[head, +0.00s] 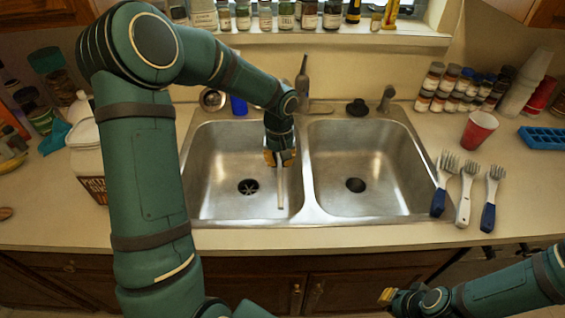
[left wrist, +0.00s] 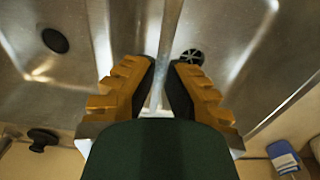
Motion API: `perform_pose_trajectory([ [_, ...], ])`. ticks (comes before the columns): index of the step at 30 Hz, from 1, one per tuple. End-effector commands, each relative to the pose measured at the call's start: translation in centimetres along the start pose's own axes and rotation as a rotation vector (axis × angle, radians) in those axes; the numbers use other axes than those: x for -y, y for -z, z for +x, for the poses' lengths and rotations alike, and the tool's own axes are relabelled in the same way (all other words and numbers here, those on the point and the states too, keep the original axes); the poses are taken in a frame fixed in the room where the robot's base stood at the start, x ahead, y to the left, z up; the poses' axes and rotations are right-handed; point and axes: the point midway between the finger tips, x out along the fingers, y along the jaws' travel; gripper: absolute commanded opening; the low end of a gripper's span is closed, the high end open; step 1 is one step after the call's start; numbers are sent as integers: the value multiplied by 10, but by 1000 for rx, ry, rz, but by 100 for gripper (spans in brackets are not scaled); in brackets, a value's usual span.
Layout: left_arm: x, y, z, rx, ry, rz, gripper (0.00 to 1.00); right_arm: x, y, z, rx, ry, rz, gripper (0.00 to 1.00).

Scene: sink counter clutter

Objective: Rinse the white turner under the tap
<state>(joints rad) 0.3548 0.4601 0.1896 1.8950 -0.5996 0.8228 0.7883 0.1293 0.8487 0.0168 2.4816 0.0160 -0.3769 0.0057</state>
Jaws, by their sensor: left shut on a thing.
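My left gripper (head: 281,158) is above the left sink basin (head: 215,160), pointing down. It is shut on a thin pale bar, which I take to be the white turner (head: 280,190). The bar hangs down toward the basin's front, right of the drain. In the left wrist view the turner (left wrist: 169,45) runs up from between the fingers (left wrist: 160,92); its wider end is not clear.
The right basin (head: 365,160) is empty. Three brush-like utensils (head: 464,195) lie right of it, near a red cup (head: 479,130) and a blue tray (head: 543,137). A jug (head: 88,155) stands left, partly behind my left arm. Jars (head: 310,15) line the sill.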

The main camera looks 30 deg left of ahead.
Motion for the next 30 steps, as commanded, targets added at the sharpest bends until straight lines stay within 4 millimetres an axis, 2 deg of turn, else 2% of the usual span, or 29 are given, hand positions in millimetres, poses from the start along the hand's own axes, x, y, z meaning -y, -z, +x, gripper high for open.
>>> perform_pose_trajectory([
  [9, 7, 26, 7, 1, 0, -1, 0, 1, 0, -2, 1, 0, 0, 0],
  [15, 10, 37, 10, 0, 0, 0, 0, 1, 0, -3, 1, 1, 0, 0],
  [30, 11, 40, 11, 0, 0, 1, 0, 1, 0, -3, 1, 1, 0, 0],
])
